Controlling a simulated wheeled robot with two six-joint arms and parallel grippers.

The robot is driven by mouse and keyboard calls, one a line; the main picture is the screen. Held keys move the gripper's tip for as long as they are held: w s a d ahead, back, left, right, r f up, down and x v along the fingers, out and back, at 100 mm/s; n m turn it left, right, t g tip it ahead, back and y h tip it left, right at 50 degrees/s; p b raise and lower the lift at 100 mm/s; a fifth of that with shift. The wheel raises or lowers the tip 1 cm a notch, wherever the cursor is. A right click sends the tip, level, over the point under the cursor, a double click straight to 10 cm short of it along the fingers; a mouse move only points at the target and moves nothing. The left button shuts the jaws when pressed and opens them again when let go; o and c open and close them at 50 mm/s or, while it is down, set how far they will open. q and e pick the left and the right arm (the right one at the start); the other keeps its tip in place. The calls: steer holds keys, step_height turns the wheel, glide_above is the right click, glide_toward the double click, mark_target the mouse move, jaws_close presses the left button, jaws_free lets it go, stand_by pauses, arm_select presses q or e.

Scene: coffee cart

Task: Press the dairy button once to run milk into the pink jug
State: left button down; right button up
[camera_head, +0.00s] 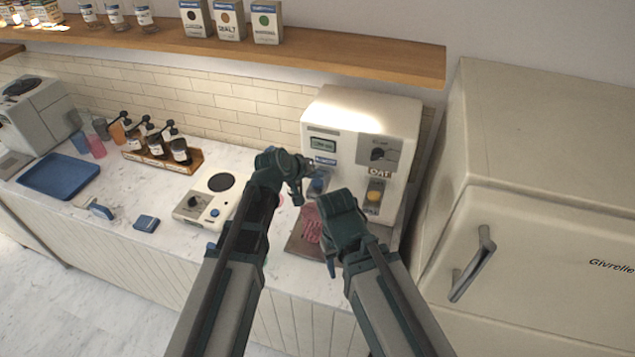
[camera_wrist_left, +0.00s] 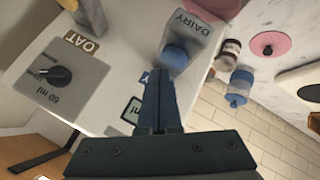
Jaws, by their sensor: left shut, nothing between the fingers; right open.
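The white milk machine (camera_head: 345,120) stands at the back of the counter. Part of a pink thing (camera_head: 309,224), probably the jug, shows on a brown mat (camera_head: 297,244), partly hidden by my right gripper (camera_head: 338,205). My right gripper is open in front of the machine.
The yellow oat button (camera_head: 375,196) is right of the dairy side. A white scale-like device (camera_head: 208,203) stands left of my left arm. A rack of syrup bottles (camera_head: 160,155) and a blue tray (camera_head: 60,175) are farther left. A fridge (camera_head: 540,200) closes off the right.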

mark_target(316, 185)
arm_select(q)
steer(key=shift+f+b, duration=0.3)
steer(key=shift+f, duration=0.05)
steer(key=shift+f+b, duration=0.5)
steer(key=shift+f, duration=0.05)
stand_by(0.6)
steer(key=shift+r, duration=0.2)
steer(key=shift+r+p, duration=0.75)
steer(key=shift+p, duration=0.2)
step_height(316, 185, up, 5)
steer(key=p, duration=0.5)
steer(key=shift+r, duration=0.1)
stand_by(0.5)
